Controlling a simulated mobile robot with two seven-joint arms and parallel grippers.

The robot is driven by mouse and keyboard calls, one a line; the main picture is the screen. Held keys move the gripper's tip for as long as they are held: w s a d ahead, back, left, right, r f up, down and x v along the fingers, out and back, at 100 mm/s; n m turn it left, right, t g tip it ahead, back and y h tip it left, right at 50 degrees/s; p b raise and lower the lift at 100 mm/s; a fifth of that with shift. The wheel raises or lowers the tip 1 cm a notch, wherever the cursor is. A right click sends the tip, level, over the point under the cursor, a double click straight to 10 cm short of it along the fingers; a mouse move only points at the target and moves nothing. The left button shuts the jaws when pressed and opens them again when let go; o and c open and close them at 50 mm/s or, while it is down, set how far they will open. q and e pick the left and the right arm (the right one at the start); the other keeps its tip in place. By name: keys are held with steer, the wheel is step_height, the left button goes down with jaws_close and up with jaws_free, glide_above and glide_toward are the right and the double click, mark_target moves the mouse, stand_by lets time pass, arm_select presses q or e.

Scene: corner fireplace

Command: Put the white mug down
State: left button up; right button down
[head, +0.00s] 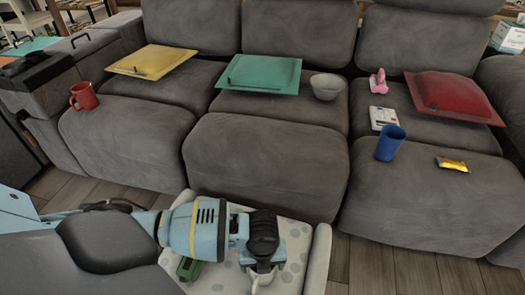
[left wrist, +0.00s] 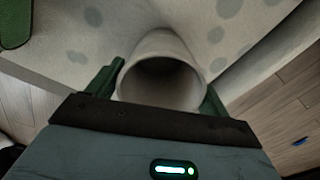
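The white mug (left wrist: 165,82) sits between the two dark green fingers of my left gripper (left wrist: 160,75) in the left wrist view, its open rim towards the camera. The fingers lie against both its sides, so the gripper looks shut on it. In the head view my left gripper (head: 262,268) is over a pale, grey-spotted padded surface (head: 293,268) at the bottom, and mostly hides the mug. I cannot tell whether the mug's base touches that surface. My right gripper is in neither view.
A green item (head: 188,268) lies on the spotted surface. Behind is a grey sofa (head: 265,165) with a red mug (head: 83,97), grey bowl (head: 326,87), blue cup (head: 390,143), yellow packet (head: 453,164) and yellow, teal and red cushions. Wooden floor shows at right.

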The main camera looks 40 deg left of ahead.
arm_select(q)
steer(key=shift+o, duration=0.7)
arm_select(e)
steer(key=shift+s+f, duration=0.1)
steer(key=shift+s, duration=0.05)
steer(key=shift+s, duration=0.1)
arm_select(q)
steer(key=shift+r, duration=0.2)
step_height(320, 180, up, 12)
steer(key=p, duration=0.5)
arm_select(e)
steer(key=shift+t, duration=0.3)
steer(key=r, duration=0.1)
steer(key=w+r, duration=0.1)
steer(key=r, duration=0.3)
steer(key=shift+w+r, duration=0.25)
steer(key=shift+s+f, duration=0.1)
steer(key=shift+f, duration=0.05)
